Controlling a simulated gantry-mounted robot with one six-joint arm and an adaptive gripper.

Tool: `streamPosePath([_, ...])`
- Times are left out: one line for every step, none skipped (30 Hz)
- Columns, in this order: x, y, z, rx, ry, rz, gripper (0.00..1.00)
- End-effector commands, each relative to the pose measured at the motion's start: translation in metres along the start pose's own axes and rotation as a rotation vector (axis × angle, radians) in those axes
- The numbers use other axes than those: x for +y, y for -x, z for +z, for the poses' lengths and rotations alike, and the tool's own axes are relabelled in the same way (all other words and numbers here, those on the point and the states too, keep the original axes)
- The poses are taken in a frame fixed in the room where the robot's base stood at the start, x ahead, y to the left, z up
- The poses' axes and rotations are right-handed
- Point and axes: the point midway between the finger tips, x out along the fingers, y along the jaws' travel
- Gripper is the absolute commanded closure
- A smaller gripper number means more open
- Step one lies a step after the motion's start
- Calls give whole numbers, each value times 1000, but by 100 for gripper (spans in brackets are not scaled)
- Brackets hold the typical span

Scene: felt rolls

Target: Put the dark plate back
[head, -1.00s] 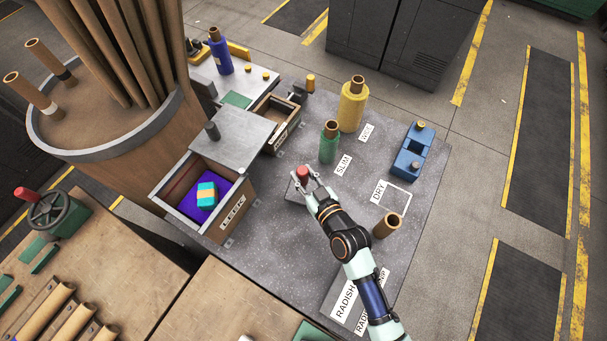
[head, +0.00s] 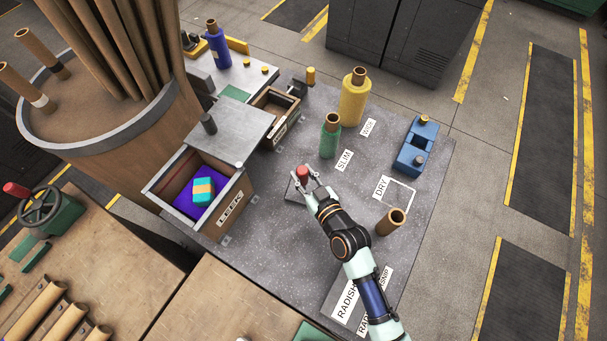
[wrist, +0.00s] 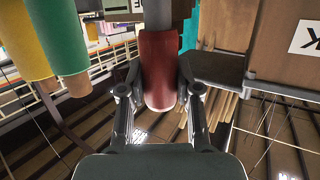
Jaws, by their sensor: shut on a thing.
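My gripper (head: 309,186) is shut on a red cylindrical handle (head: 303,171), low over the middle of the grey worktop. The handle also shows between the two fingers in the wrist view (wrist: 159,70). Part of a dark plate shows right of the handle in the wrist view (wrist: 215,68). I cannot tell whether the plate touches the worktop.
An open box (head: 234,207) marked LEEK stands left, holding a teal and orange bundle (head: 203,191). Green (head: 329,140) and yellow (head: 352,101) rolls stand behind my gripper. A blue block (head: 416,146) and brown tube (head: 391,222) are right. A DRY outline (head: 402,192) is bare.

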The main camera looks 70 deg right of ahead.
Motion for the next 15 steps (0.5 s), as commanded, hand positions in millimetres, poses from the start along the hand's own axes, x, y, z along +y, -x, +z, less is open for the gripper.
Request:
streamPosePath([0,0,0,3,0,1,100])
streamPosePath([0,0,1,3,0,0,100])
streamPosePath([0,-1,1,3,0,1,100])
streamPosePath([0,-1,2,3,0,0,100])
streamPosePath([0,-1,2,3,0,0,100])
streamPosePath([0,-1,3,3,0,0,100])
streamPosePath([0,-1,3,3,0,1,100])
streamPosePath([0,-1,4,3,0,0,100])
streamPosePath([0,-1,4,3,0,1,100])
streamPosePath([0,-1,5,3,0,1,100])
streamPosePath([0,-1,4,3,0,1,64])
streamPosePath([0,-1,4,3,0,0,57])
streamPosePath([0,-1,4,2,0,0,52])
streamPosePath([0,-1,4,2,0,0,47])
streamPosePath([0,-1,4,2,0,0,41])
